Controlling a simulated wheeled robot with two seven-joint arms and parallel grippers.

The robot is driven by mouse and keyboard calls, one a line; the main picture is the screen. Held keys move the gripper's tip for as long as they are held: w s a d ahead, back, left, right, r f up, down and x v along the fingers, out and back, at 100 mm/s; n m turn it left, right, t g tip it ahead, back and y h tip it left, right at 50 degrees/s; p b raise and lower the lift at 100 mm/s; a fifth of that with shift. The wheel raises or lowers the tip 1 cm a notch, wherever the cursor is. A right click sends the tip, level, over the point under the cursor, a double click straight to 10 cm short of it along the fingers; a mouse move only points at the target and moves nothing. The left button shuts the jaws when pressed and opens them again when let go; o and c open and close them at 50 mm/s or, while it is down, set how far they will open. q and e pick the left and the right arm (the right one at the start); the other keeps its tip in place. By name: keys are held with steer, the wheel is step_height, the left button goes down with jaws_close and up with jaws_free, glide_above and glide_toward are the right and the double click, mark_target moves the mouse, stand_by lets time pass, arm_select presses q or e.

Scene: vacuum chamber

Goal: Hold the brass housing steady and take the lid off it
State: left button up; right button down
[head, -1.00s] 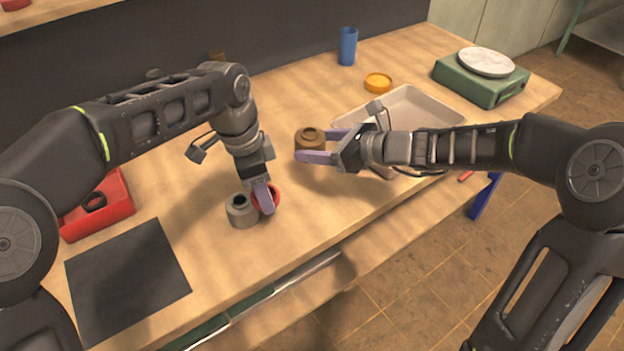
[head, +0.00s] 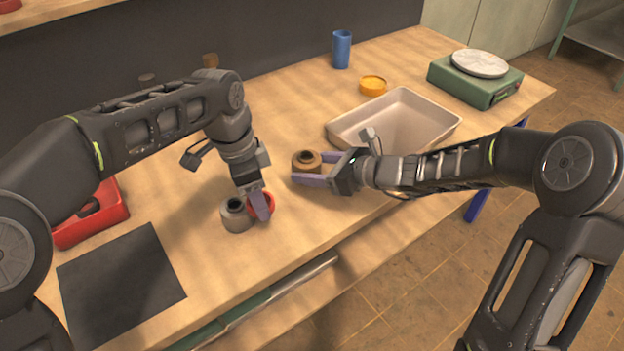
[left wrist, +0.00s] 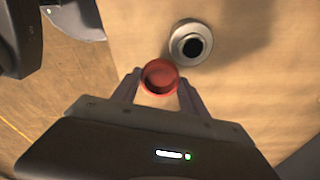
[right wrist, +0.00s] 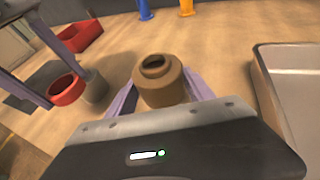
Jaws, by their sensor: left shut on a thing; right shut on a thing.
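The brass housing (head: 306,163), a brown stepped body with a dark round opening in its top, is upright in my right gripper (head: 308,169). It shows between both fingers in the right wrist view (right wrist: 160,82). Whether its base touches the table is unclear. My left gripper (head: 262,203) points down and is shut on a red round cap-like piece (left wrist: 160,76), well apart from the housing. The red piece also shows in the right wrist view (right wrist: 66,89), hollow-looking and low over the table. I cannot tell for sure that it is the housing's lid.
A similar grey housing (head: 237,217) stands right beside the red piece. A beige tray (head: 345,134) lies right of the brass housing, with a yellow dish (head: 373,86), blue cup (head: 341,50) and green scale (head: 475,82) behind. A red bin (head: 97,225) and dark mat (head: 121,285) are left.

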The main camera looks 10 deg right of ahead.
mark_target(312, 189)
steer(key=shift+f+b, duration=0.3)
steer(key=shift+f, duration=1.45)
steer(key=shift+f, duration=0.15)
steer(key=shift+c, duration=1.9)
jaws_free()
steer(key=shift+f, duration=0.1)
steer(key=shift+s+d+r, duration=0.1)
steer(key=shift+d+r, duration=0.05)
steer(key=shift+r, duration=0.1)
steer(key=p+v, duration=0.1)
steer(key=v, duration=1)
steer(key=shift+s+d, duration=0.15)
steer(key=shift+s, duration=0.15)
